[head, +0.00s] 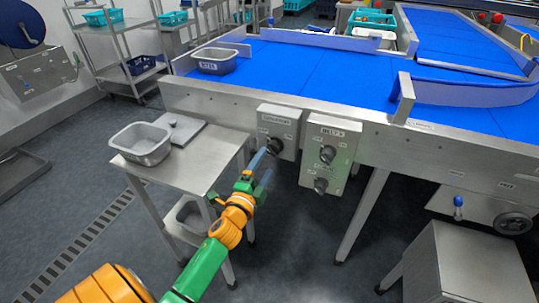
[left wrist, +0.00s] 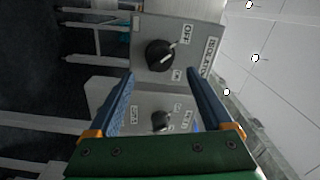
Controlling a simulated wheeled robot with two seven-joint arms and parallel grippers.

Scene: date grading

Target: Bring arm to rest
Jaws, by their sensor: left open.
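My left gripper (head: 260,168) is in front of the left grey control box (head: 278,122) on the conveyor's side. Its two blue fingers stand apart and empty in the left wrist view (left wrist: 160,75). That box carries a black knob (head: 274,145), just beyond the fingertips in the head view. In the left wrist view one black knob (left wrist: 160,53) lies past the fingertips and another knob (left wrist: 160,121) shows between the fingers. I see neither knob gripped. The orange and green left arm reaches up from the bottom left. My right gripper is out of view.
A second control box (head: 341,138) with two knobs hangs to the right. A steel side table (head: 190,172) with a grey tub (head: 141,143) stands close on the left. A labelled grey tub (head: 214,61) sits on the blue conveyor (head: 310,72). A steel cabinet (head: 480,270) stands lower right.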

